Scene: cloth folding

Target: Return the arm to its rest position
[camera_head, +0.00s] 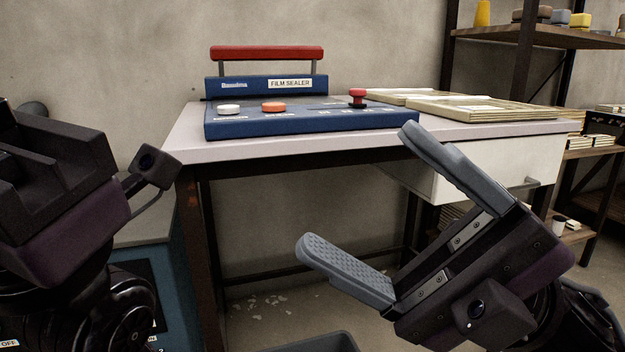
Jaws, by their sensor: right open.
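My right gripper (385,212) is in front of the table at the lower right. Its two grey fingers are spread wide and nothing is between them. It is tilted up and to the left, with its upper finger overlapping the table's front edge in the picture. My left arm (60,200) comes in at the left edge with a dark body and a small camera on it. Its fingers do not show. No cloth shows in this view.
A light-topped table (300,148) holds a blue film sealer (300,121) with a red handle and wooden frames (485,108). A white drawer (480,172) is under its right side. Shelves (545,36) stand at the right. A dark bin (310,343) shows at the bottom.

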